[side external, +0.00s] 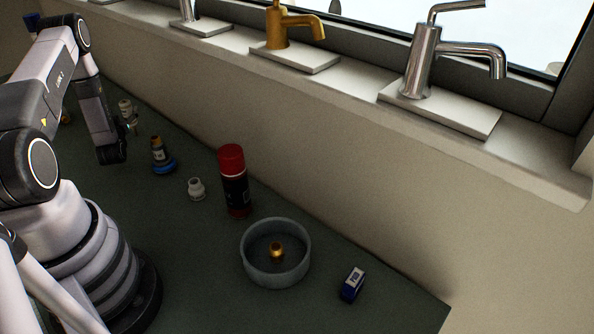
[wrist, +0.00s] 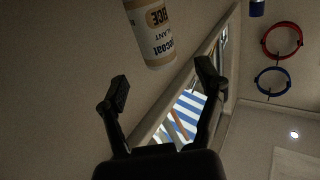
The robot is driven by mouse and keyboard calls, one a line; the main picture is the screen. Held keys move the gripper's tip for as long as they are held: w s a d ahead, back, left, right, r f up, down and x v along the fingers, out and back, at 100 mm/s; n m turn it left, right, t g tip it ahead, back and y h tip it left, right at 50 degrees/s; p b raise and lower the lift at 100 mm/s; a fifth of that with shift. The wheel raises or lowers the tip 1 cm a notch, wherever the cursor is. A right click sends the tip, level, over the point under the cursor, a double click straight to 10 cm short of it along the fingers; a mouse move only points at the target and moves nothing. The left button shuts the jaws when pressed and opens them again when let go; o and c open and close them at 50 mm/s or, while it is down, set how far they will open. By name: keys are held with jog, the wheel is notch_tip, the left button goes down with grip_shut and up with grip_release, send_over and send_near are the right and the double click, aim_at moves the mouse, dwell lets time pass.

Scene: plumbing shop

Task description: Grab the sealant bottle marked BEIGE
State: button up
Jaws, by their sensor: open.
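A cream sealant bottle (wrist: 152,38) shows at the top of the wrist view, tilted and cut off by the picture edge.
A blue-based fitting (side external: 160,158), a white fitting (side external: 196,189) and a red-capped can (side external: 235,188) stand along the wall. A grey basin (side external: 247,262) holds a brass part (side external: 277,250). A blue box (side external: 352,284) sits at the right. Taps line the sill above.

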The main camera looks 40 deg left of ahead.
aim_at(124, 107)
jog(key=x, duration=0.5)
grip_shut()
dwell(0.3)
jog(key=shift+r, duration=0.15)
